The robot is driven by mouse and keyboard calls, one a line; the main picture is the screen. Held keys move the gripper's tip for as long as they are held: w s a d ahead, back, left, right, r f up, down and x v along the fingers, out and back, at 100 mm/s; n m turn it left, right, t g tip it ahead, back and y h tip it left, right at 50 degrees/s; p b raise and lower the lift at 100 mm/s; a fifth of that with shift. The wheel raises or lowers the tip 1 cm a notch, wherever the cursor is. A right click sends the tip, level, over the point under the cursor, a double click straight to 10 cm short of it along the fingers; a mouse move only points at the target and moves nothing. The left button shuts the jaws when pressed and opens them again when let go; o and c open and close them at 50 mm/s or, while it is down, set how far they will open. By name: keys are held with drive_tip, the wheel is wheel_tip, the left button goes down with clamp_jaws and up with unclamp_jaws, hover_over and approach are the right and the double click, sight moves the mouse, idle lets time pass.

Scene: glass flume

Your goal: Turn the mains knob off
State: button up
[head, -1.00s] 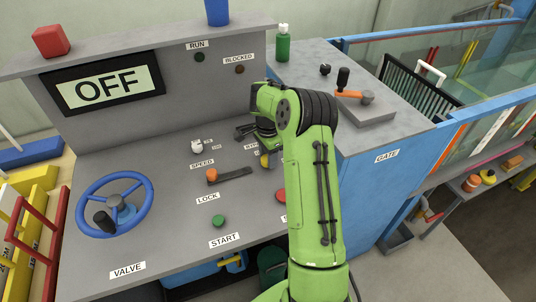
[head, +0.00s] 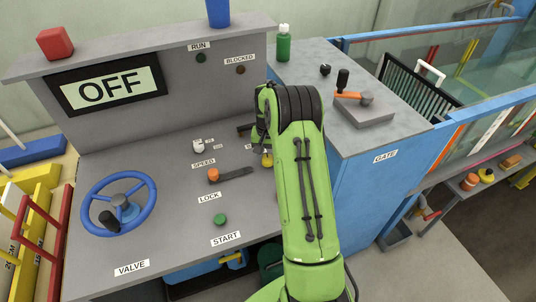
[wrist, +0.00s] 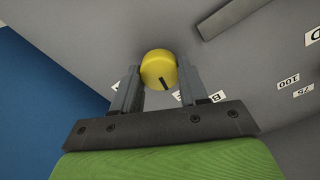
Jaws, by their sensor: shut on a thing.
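A round yellow knob (wrist: 155,66) with a black pointer mark sits on the grey console, between the two fingers of my gripper (wrist: 159,72) in the wrist view. The fingers are shut on its sides. The pointer mark faces down and slightly right in that view, towards a label mostly hidden by the right finger. In the head view only a small piece of the yellow knob (head: 267,160) shows beside my green arm, which hides most of the gripper. The display (head: 108,89) reads OFF.
The orange lock lever (head: 213,174), white speed knob (head: 199,146) and green start button (head: 220,219) lie left of my arm. A blue valve wheel (head: 118,204) is further left. The blue gate cabinet (head: 350,200) stands close on the right.

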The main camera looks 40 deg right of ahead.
sight(268, 157)
drive_tip(key=shift+r+n, duration=0.1)
drive_tip(key=shift+n, duration=1.1)
drive_tip(key=o, duration=1.1)
drive_tip(key=shift+c, duration=0.2)
wheel_tip(268, 157, up, 16)
drive_tip(key=p, duration=0.2)
drive_tip(key=shift+f, duration=0.2)
